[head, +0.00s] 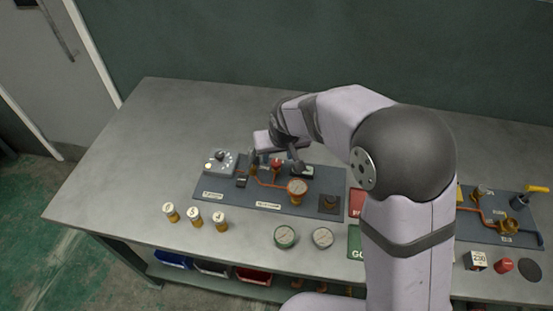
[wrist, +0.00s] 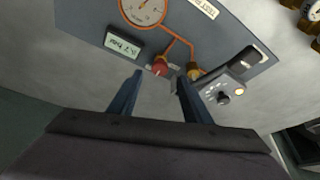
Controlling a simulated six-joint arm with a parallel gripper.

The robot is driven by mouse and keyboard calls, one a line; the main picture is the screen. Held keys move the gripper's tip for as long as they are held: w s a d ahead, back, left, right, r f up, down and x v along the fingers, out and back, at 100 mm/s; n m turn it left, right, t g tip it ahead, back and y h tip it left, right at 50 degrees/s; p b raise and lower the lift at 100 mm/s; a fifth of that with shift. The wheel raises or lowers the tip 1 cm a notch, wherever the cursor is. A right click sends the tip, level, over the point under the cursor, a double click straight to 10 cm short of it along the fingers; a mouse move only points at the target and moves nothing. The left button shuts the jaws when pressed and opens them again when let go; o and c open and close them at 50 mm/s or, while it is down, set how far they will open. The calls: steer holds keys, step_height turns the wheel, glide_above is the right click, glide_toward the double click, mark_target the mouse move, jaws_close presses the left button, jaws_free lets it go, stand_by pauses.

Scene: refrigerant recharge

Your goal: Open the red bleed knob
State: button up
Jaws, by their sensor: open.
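The red bleed knob (wrist: 160,69) sits on the orange piping of the dark panel (head: 240,194), below a small display (wrist: 124,43) in the wrist view. It also shows in the head view (head: 276,162), partly crowded by my gripper. My gripper (wrist: 159,77) is open and empty. In the wrist view its two fingertips appear on either side of the knob, with a gap to each. Whether the tips are level with the knob or still above it I cannot tell.
A brass fitting (wrist: 194,73) is close to my right fingertip in the wrist view. An orange-rimmed gauge (head: 297,187) and yellow-based cylinders (head: 195,217) are nearer the front. The table's left part is clear.

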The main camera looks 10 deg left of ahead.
mark_target(276, 162)
steer(key=shift+p+x, duration=0.55)
steer(key=shift+x, duration=2)
steer(key=c, duration=1)
